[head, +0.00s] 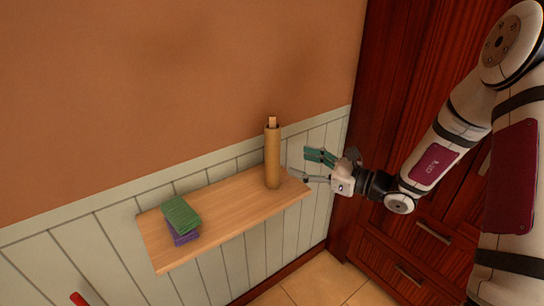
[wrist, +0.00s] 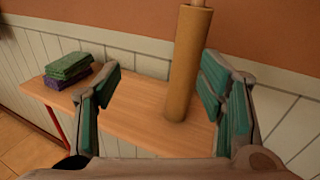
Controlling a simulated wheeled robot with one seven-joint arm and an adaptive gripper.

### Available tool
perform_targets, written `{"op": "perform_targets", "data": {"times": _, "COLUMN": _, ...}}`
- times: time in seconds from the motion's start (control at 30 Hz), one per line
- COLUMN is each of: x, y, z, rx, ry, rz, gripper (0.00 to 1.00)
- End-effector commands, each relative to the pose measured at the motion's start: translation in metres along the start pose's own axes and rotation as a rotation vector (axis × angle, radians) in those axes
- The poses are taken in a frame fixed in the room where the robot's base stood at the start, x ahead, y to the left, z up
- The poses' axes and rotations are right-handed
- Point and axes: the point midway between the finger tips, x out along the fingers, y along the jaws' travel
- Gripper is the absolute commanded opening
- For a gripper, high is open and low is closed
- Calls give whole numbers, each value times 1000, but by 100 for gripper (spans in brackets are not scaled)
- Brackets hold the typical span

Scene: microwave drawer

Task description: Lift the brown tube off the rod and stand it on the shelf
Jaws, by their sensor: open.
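The brown tube (head: 272,160) stands upright around a rod (head: 272,121), whose pale tip shows above the tube's top. They rise from the right part of the wooden shelf (head: 235,205). In the wrist view the tube (wrist: 185,75) is between my finger lines, nearer the right finger, and farther out than the fingertips. My gripper (head: 305,166) is open and empty, just right of the tube and apart from it. Its teal-padded fingers also show in the wrist view (wrist: 160,85). The tube hides most of the rod.
A green block (head: 181,214) lies on a purple block (head: 184,236) at the shelf's left part. The shelf between them and the tube is clear. The wall is behind, and a dark red wooden cabinet (head: 395,100) stands at the right. A red object (head: 78,299) shows low at left.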

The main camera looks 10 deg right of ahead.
Motion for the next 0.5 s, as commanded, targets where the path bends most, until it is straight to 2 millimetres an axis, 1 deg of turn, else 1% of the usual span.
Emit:
{"op": "perform_targets", "data": {"times": 0.03, "x": -3, "y": -9, "z": -8, "rx": 36, "ry": -13, "rz": -40, "gripper": 64}}
{"op": "perform_targets", "data": {"times": 0.1, "x": -5, "y": -19, "z": -14, "rx": 67, "ry": -25, "rz": -80, "gripper": 64}}
{"op": "perform_targets", "data": {"times": 0.17, "x": -6, "y": -24, "z": -18, "rx": 82, "ry": -31, "rz": -101, "gripper": 64}}
{"op": "perform_targets", "data": {"times": 0.23, "x": -3, "y": -27, "z": -19, "rx": 89, "ry": -34, "rz": -111, "gripper": 64}}
{"op": "perform_targets", "data": {"times": 0.37, "x": 16, "y": -29, "z": -19, "rx": 89, "ry": -34, "rz": -109, "gripper": 64}}
{"op": "perform_targets", "data": {"times": 0.5, "x": 44, "y": -31, "z": -18, "rx": 89, "ry": -34, "rz": -109, "gripper": 64}}
